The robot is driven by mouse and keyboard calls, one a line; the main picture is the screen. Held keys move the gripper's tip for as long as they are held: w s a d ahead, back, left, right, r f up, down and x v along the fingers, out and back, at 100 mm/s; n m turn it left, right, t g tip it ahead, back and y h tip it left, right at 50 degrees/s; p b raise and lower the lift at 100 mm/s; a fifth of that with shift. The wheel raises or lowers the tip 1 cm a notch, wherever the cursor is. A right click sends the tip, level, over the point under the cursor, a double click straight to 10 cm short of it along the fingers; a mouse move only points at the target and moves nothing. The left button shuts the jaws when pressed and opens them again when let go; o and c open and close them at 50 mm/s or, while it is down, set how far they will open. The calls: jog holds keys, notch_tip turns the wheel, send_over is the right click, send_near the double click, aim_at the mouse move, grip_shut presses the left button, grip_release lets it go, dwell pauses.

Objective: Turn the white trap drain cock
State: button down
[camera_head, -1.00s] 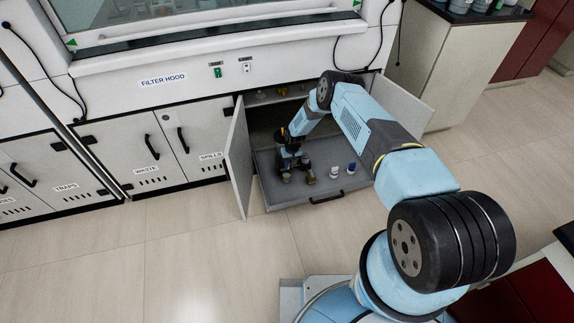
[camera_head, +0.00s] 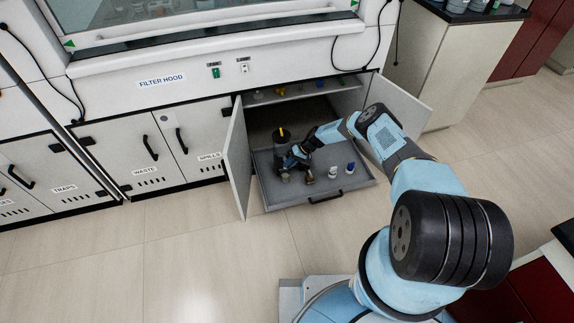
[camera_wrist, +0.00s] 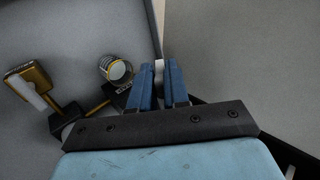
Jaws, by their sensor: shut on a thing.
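My gripper (camera_wrist: 164,82) shows in the wrist view with its two blue fingers close together. A small white part (camera_wrist: 159,65) shows at the fingertips; it looks like the drain cock, but the fingers hide most of it. In the head view my gripper (camera_head: 290,160) is low over the pulled-out grey tray (camera_head: 318,187), pointing left. It is beside a dark upright cylinder (camera_head: 281,137) with a yellow mark on top. The cock itself is too small to make out there.
A jar with a pale top (camera_wrist: 117,70) and a yellow-black fitting with a white bar (camera_wrist: 30,85) lie left of the fingers. A white jar (camera_head: 333,172) and a blue-capped bottle (camera_head: 351,168) stand on the tray. Open cabinet doors (camera_head: 238,160) flank it.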

jog(key=shift+d+f+y, duration=0.1)
jog(key=shift+f+y, duration=0.05)
jog(key=shift+y, duration=0.65)
jog(key=c, duration=1.2)
grip_release()
jog(key=shift+d, duration=0.1)
jog(key=v, duration=1.3)
jog(key=shift+w+d, duration=0.35)
